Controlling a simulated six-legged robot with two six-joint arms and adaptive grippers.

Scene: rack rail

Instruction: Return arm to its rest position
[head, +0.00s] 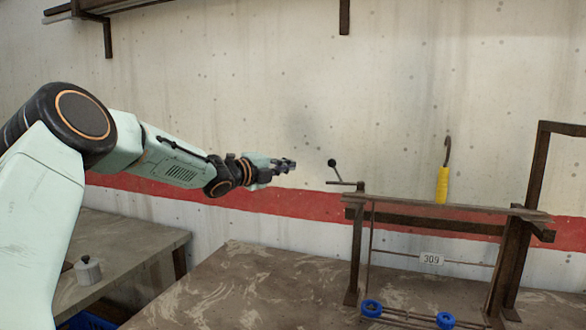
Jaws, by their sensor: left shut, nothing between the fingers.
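My left arm comes in from the left and reaches toward the middle of the head view. My left gripper (286,165) is at its end, shut and empty, in front of the wall. It is up and left of the dark metal rack (425,226) and apart from it. My right gripper is not in view.
A yellow-handled hook (443,184) stands upright at the rack's top rail. A black-knobbed lever (333,164) sticks up at the rack's left end. Blue rings (371,307) are low on the rack, near a 309 plate (431,259). A grey weight (88,271) sits on the left table (140,240).

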